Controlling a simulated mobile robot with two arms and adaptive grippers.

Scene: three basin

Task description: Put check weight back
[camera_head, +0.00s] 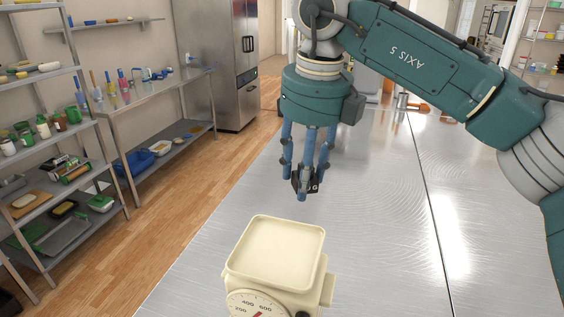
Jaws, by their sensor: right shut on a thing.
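My right gripper (304,182) hangs fingers-down above the steel table, behind the scale in the picture. Its blue fingers are shut on a small dark check weight (313,187), which is mostly hidden between the fingertips. A cream kitchen scale (276,253) with a square, raised-rim pan stands at the front of the table. The pan is empty. Its round dial with a red needle (258,315) shows at the bottom edge, partly cut off. The weight is held apart from the scale. My left gripper is not in view.
The steel table (385,230) is clear around the scale and to the right. Shelves with kitchenware (60,170) and a side bench (160,90) stand at the left, beyond the wooden floor. A steel fridge (225,60) stands at the back. Small orange-brown items (408,103) are at the table's far end.

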